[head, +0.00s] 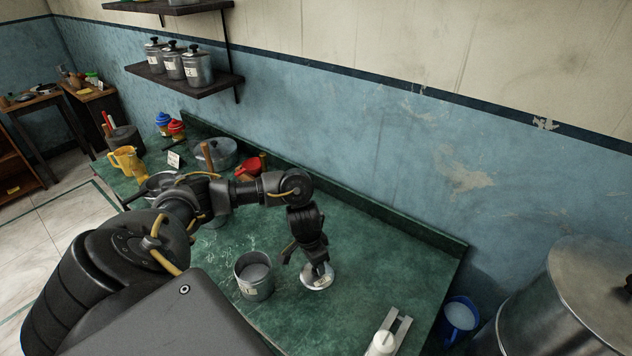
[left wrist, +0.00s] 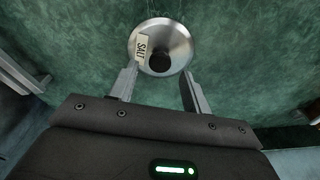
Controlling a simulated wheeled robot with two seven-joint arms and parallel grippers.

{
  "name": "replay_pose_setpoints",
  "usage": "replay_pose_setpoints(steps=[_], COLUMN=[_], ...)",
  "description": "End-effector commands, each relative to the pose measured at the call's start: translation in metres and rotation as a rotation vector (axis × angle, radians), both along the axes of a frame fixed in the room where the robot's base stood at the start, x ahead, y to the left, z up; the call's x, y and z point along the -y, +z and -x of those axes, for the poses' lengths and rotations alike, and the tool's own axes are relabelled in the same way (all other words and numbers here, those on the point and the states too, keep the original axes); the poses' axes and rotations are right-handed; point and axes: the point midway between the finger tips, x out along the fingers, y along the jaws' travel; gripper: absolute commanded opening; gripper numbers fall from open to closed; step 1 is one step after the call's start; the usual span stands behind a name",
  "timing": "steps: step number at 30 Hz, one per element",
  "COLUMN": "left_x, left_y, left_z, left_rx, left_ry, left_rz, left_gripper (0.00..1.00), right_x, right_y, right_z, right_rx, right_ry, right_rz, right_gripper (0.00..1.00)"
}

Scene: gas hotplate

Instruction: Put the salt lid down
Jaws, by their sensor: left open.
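The salt lid (head: 318,278) is a round metal lid with a dark knob and a paper label, lying on the green counter (head: 400,265). In the left wrist view the lid (left wrist: 178,42) shows its "SALT" label (left wrist: 142,48) and its knob. My left gripper (head: 318,268) points down over the lid. Its two fingers (left wrist: 160,88) are open, apart on either side of the knob's line, with nothing held between them. An open metal canister (head: 253,275) with pale contents stands to the left of the lid.
A blue bucket (head: 458,314) and a large metal drum (head: 575,300) stand to the right. Pots, a red cup (head: 248,168) and a yellow jug (head: 127,160) crowd the counter's left end.

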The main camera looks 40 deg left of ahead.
Motion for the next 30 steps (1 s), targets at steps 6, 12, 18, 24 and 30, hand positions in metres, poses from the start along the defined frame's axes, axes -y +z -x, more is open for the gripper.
replay_pose_setpoints(steps=[6,12,18,24,30], left_x=[-0.003,-0.004,-0.004,-0.004,-0.004], left_y=[0.053,0.077,0.083,0.082,0.082], left_z=[0.006,0.010,0.012,0.012,0.012], left_rx=[0.004,0.002,-0.002,-0.002,-0.002], left_ry=[-0.003,-0.002,0.001,0.001,0.001], left_rz=[-0.002,-0.002,-0.001,0.000,0.000], left_gripper=[0.48,0.48,0.48,0.48,0.48], right_x=[0.000,0.000,0.000,0.001,0.001], right_y=[0.023,0.031,0.032,0.032,0.032], right_z=[0.000,0.000,0.000,0.000,0.000], right_rx=[0.000,0.000,0.000,0.000,0.000], right_ry=[0.000,0.000,0.000,0.000,0.000], right_rz=[0.000,0.000,0.000,0.001,0.001], right_gripper=[0.00,0.00,0.00,0.00,0.00])
